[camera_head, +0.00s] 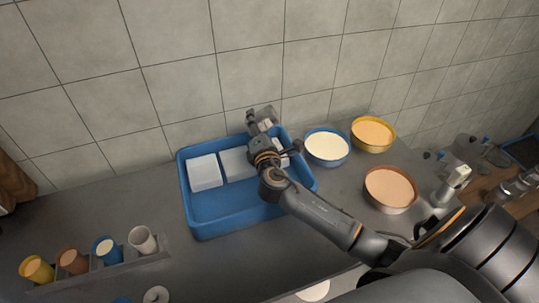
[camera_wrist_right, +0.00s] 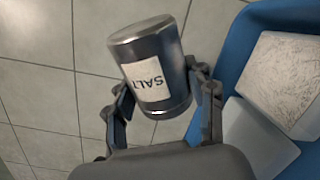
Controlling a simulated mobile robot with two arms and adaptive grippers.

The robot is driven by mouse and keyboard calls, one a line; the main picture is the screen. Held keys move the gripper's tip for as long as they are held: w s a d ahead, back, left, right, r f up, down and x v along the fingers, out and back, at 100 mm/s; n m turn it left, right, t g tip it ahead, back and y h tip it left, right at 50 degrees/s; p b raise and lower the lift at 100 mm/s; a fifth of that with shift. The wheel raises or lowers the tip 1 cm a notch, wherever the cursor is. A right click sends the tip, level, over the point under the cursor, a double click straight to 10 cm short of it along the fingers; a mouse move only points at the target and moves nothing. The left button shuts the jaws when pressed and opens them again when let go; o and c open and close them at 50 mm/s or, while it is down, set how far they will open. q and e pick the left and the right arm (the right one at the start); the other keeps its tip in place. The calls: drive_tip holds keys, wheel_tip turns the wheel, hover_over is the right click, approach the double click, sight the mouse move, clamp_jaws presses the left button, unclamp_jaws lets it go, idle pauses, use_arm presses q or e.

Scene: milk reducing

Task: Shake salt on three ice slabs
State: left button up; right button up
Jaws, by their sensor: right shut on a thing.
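My right gripper (camera_head: 262,120) is above the far edge of the blue tray (camera_head: 215,229). In the right wrist view it is shut on a grey metal salt shaker (camera_wrist_right: 158,68) with a white SALT label, which is tilted between the fingers. Three white ice slabs lie in the tray: a left slab (camera_head: 205,172), a middle slab (camera_head: 237,162) and a right slab (camera_head: 284,158) partly hidden by my arm. In the wrist view, one slab (camera_wrist_right: 284,78) has a speckled top, with another white slab surface (camera_wrist_right: 257,140) beside it. My left gripper is not seen.
Right of the tray stand a blue bowl (camera_head: 327,147) with pale contents, a yellow bowl (camera_head: 373,133) and a brown bowl (camera_head: 390,188). A rack with several cups (camera_head: 105,250) is at the front left. The tiled wall rises close behind the tray.

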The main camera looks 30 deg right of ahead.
drive_tip(key=shift+w+a+r, duration=0.1)
drive_tip(key=shift+w+a, duration=0.15)
drive_tip(key=shift+a, duration=0.85)
drive_tip(key=shift+w+a, duration=0.25)
drive_tip(key=shift+a, duration=0.8)
drive_tip(key=shift+r, duration=0.1)
idle(0.8)
drive_tip(key=w+a+b, duration=0.2)
drive_tip(key=a, duration=0.8)
drive_tip(key=shift+w+a, duration=0.25)
idle(1.4)
idle(0.4)
